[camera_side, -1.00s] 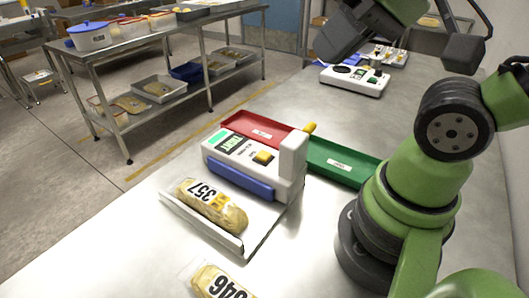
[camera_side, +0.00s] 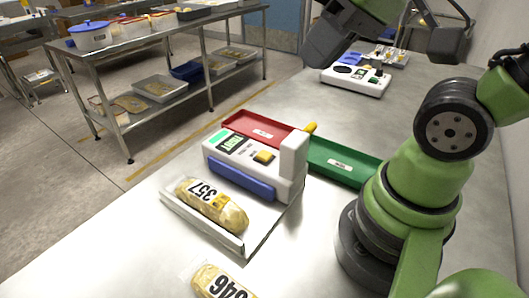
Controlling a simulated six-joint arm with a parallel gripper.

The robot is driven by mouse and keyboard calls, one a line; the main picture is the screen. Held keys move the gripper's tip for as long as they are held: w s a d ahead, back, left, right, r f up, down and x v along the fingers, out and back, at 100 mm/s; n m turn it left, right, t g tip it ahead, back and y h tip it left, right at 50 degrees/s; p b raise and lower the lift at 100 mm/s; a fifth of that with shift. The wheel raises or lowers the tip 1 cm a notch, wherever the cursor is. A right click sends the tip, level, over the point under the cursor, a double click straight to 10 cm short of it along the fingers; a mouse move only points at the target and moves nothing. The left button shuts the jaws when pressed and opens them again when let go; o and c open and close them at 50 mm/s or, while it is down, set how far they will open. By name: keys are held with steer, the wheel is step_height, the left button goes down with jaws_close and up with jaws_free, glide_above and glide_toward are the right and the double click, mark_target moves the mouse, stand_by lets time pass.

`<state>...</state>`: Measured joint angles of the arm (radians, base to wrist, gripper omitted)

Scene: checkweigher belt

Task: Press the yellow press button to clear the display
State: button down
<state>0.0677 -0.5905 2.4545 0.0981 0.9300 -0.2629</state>
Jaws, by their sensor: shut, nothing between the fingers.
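The yellow press button (camera_side: 264,157) sits on top of the white checkweigher unit (camera_side: 296,160), beside its display. The display (camera_side: 228,144) is lit green with dark characters, too small to read surely. My gripper (camera_side: 324,50) is at the top of the picture, up and to the right of the button and well apart from it. It is shut and holds nothing.
A red tray (camera_side: 262,127) and a green tray (camera_side: 345,165) flank a yellow-tipped part (camera_side: 310,128) behind the unit. A white device (camera_side: 356,80) stands farther back.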

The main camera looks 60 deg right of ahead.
steer(key=w+d+f+n+g+y, duration=0.25)
steer(key=w+f+n, duration=0.2)
steer(key=w, duration=0.25)
steer(key=n+y, duration=0.2)
steer(key=y, duration=0.1)
glide_above(264, 152)
step_height(264, 152, down, 7)
steer(key=shift+t, duration=0.25)
steer(key=shift+f, duration=4.35)
steer(key=shift+f, duration=0.1)
steer(key=shift+f, duration=0.3)
